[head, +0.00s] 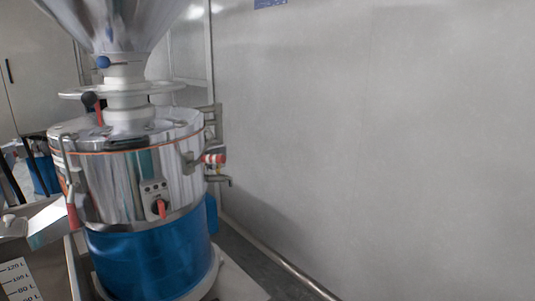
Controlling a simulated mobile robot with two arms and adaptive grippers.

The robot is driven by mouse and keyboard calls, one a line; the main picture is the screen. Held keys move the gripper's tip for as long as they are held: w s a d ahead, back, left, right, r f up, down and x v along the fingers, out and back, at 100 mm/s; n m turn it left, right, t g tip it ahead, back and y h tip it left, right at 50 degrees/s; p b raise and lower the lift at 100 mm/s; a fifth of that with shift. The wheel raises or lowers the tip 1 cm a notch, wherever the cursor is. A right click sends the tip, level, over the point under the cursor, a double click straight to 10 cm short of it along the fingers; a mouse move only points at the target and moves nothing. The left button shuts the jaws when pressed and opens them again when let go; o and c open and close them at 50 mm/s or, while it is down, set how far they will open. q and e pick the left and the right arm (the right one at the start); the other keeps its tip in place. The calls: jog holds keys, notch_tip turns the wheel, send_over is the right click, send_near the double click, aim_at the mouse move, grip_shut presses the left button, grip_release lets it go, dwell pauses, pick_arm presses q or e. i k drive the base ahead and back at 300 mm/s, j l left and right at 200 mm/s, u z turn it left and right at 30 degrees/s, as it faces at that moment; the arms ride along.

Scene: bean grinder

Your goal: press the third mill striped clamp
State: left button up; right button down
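One mill (130,175) stands at the left of the head view, with a polished steel drum, a blue lower body (150,258) and a large steel hopper (110,22) on top. A small clamp with red and pale bands (215,158) sticks out from the drum's right side. Another clamp with a red handle tip (72,215) is on the drum's left front. I cannot tell from this view which number this mill has. Neither of my grippers shows.
A switch box with a red knob (160,208) is on the drum's front. Metal brackets (218,180) project at its right. A plain grey wall (380,130) fills the right side. A scale marked in litres (18,280) is at lower left.

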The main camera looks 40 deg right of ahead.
aim_at(216, 159)
jog(key=z, duration=0.8)
